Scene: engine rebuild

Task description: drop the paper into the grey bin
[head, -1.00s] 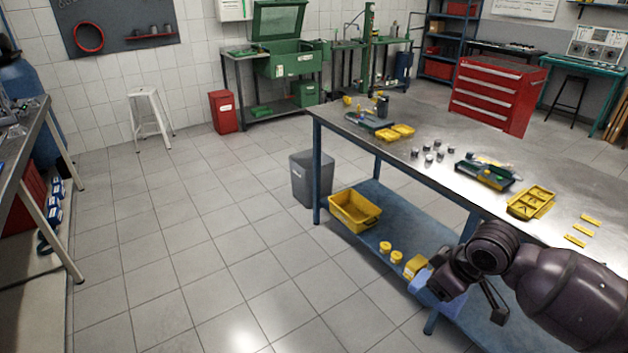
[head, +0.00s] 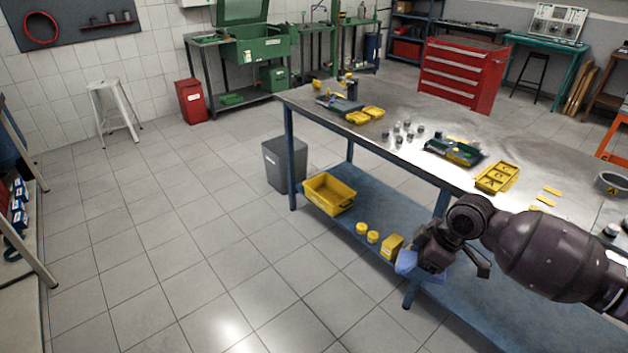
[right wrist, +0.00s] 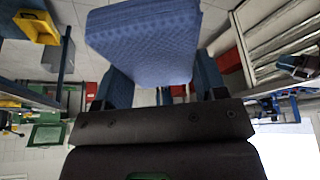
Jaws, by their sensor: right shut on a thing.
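The paper is a blue folded piece (head: 406,262) at the end of my right arm in the head view. It fills the top middle of the right wrist view (right wrist: 145,42). My right gripper (head: 418,262) is shut on it, and its dark fingers stand on both sides of the paper in the wrist view. The grey bin (head: 285,166) stands on the floor beside the workbench's left end, farther away than the gripper. Its inside is mostly hidden. The paper is apart from the bin. My left gripper is not in view.
The steel workbench (head: 395,160) has a blue lower shelf (head: 325,222) holding a yellow crate (head: 330,195) and yellow containers (head: 367,234). A red bin (head: 190,100) and a white stool (head: 113,110) stand farther back. The tiled floor left of the bench is clear.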

